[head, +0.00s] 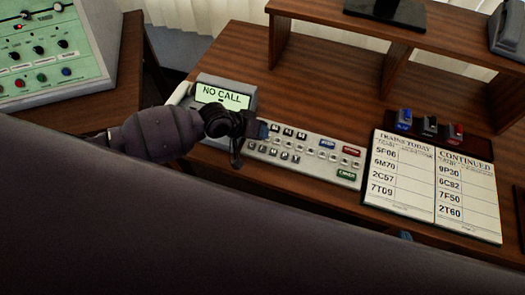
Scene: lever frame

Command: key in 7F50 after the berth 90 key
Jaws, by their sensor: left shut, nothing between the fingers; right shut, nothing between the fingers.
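A grey keyboard panel (300,152) lies on the wooden desk, with small grey keys, a blue key (327,144), a red key (351,150) and a green key (346,175). The key labels are too small to read. A display unit (222,95) behind its left end reads "NO CALL". My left gripper (240,150) is shut and empty over the left end of the panel, hiding some keys there. Whether it touches a key I cannot tell. The train list board (433,184) at the right shows 7F50 in its right column. My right gripper is not in view.
Blue, black and red levers (428,126) stand in a dark block behind the board. A green control panel (50,55) is at the far left, and a wooden shelf (430,35) stands at the back. My own dark arm covers the lower front. Desk behind the keys is clear.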

